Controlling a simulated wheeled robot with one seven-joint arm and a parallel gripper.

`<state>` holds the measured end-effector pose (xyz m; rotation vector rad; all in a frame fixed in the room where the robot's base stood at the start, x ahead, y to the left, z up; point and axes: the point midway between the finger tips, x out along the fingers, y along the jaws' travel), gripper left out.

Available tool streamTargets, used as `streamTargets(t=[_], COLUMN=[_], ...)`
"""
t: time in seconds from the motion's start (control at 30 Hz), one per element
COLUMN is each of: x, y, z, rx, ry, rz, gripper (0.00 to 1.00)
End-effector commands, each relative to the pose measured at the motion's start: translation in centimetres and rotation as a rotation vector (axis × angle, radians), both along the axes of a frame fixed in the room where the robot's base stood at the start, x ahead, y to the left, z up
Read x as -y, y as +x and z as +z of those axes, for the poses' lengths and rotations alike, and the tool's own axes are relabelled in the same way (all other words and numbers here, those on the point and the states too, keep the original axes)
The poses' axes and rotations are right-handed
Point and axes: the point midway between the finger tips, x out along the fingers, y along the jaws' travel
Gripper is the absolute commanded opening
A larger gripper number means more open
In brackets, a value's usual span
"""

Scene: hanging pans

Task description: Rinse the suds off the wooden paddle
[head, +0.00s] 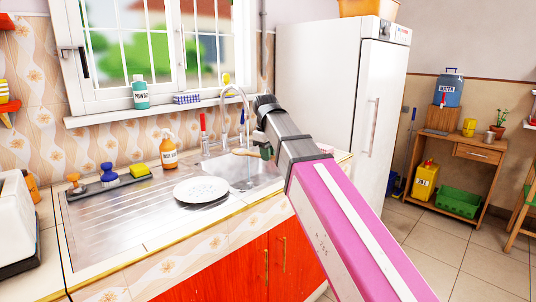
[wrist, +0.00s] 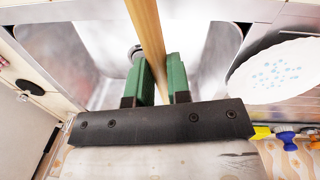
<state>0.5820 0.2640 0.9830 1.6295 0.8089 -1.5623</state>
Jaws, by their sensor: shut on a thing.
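My gripper (head: 262,150) is over the sink (head: 262,176), its green fingers shut on the wooden paddle. In the head view a short tan part of the paddle (head: 243,152) sticks out to the left of the fingers, below the curved tap (head: 236,90). In the wrist view the paddle (wrist: 147,30) runs from between the green fingers (wrist: 160,72) up past the top edge, above the basin and its round drain. The rest of the paddle is hidden or out of frame. I cannot make out suds on it, or whether water is touching it.
A white plate with bluish spots (head: 202,190) lies left of the basin. An orange bottle (head: 169,148), a yellow sponge (head: 139,170) and brushes (head: 108,174) stand along the back of the drainboard. A white fridge (head: 325,95) stands right of the counter.

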Motion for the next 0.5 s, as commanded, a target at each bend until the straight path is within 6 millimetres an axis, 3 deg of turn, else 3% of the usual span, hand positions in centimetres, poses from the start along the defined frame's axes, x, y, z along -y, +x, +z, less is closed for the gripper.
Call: streamTargets(t=[0.5], x=[0.2], y=[4.3], z=[-0.8], rx=[0.0], ry=[0.0], rz=[-0.001], gripper=[0.0])
